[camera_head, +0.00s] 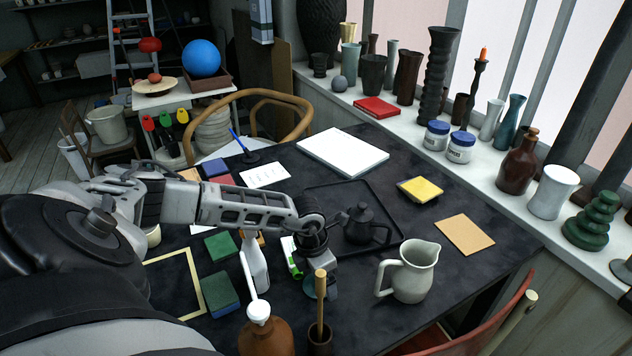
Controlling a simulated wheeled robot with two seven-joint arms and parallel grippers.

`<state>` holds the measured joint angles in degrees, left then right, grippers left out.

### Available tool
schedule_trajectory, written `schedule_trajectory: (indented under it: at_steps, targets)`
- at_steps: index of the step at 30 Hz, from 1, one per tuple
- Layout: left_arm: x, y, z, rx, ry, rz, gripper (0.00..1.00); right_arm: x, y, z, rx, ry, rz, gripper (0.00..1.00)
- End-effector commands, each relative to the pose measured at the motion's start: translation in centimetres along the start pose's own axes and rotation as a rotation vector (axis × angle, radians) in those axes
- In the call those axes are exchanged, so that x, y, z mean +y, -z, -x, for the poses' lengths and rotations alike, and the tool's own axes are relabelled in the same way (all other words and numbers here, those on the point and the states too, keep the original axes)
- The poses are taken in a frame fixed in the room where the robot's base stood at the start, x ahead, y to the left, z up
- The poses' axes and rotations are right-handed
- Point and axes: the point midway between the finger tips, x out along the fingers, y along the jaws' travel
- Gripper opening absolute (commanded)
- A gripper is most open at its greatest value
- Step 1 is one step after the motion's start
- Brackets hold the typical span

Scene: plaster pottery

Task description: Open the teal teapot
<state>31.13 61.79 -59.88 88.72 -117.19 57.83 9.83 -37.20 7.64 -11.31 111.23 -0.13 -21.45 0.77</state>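A small dark teapot (352,230) with a knobbed lid stands upright on a black tray (337,190) in the middle of the table. It looks nearly black here, and its lid (360,211) appears seated on top. My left arm reaches in from the left, and my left gripper (317,287) points down just left of and in front of the teapot, apart from its handle as far as I can tell. A small teal round thing (309,291) shows partly behind the gripper. The fingers are small and overlap other things, so their opening is unclear. My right gripper is not in view.
A grey pitcher (415,272) stands to the right front. A white spray bottle (254,265), a brown bottle (266,338) and a brush holder (319,343) crowd the front.

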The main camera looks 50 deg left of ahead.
Motion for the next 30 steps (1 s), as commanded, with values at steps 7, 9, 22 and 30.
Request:
schedule_trajectory:
  at_steps: [7, 9, 22, 30]
  targets:
    - [0.1, 0.0, 5.3, -0.002, -0.004, -0.003, 0.9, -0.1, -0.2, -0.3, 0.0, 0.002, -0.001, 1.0]
    - [0.1, -0.1, 6.7, -0.003, -0.003, -0.003, 0.9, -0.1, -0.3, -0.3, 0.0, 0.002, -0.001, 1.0]
    - [-0.1, 0.0, 10.9, 0.001, 0.0, -0.001, 0.9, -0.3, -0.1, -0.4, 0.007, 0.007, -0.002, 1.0]
    - [-1.4, -0.7, 10.9, -0.027, 0.031, -0.018, 0.9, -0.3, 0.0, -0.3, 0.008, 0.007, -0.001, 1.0]
